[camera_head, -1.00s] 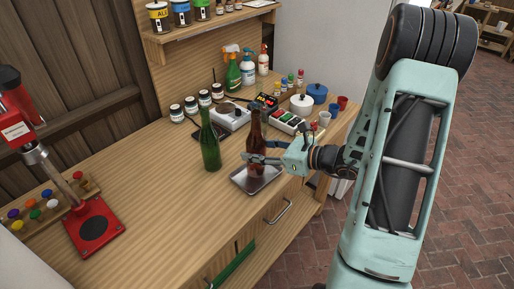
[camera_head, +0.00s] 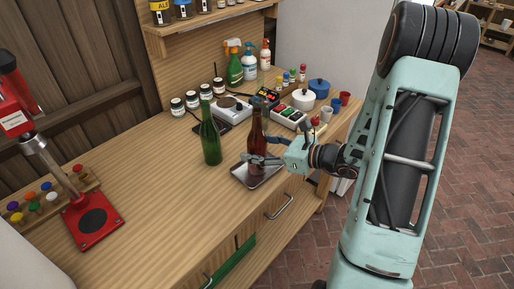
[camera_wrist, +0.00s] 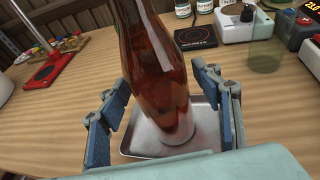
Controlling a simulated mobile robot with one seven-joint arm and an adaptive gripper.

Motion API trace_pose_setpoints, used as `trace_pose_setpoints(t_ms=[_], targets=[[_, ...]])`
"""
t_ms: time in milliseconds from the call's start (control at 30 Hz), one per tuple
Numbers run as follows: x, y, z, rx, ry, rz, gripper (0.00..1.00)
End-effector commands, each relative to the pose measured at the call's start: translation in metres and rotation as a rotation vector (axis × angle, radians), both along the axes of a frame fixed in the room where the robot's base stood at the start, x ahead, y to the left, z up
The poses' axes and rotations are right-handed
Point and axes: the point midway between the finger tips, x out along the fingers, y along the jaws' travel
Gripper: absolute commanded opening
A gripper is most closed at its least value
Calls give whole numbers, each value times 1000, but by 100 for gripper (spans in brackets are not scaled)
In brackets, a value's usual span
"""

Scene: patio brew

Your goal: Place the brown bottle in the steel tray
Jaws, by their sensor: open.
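The brown bottle (camera_head: 256,150) stands upright in the steel tray (camera_head: 240,179) on the wooden bench. In the wrist view the bottle (camera_wrist: 158,80) rises between my fingers, and its base is inside the rim of the tray (camera_wrist: 133,146). My gripper (camera_head: 266,150) is around the bottle from the right in the head view. In the wrist view its blue-padded fingers (camera_wrist: 168,112) are open, with gaps to the bottle on both sides. The bottle's neck leaves the top of the wrist view.
A green bottle (camera_head: 210,137) stands just left of the tray. Behind are a hot plate unit (camera_head: 233,109), small jars and spray bottles (camera_head: 235,66). A red capping press (camera_head: 90,218) stands at the left. The bench front left of the tray is clear.

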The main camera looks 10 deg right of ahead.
Motion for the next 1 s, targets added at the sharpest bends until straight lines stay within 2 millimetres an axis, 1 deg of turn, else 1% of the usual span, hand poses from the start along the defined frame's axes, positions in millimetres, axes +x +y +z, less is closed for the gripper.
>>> trace_pose_setpoints(t_ms=[133, 167, 267, 500, 700, 833, 1000], targets=[[0, 0, 5, 0, 0, 0, 59], [-2, -3, 5, 0, 0, -2, 59], [-12, -15, 9, -1, -2, -4, 59], [-46, -52, 24, -2, -2, -5, 59], [-69, -75, 34, -1, -1, -3, 59], [-76, -82, 37, 0, 0, -1, 59], [-78, -84, 38, 0, 0, 0, 59]])
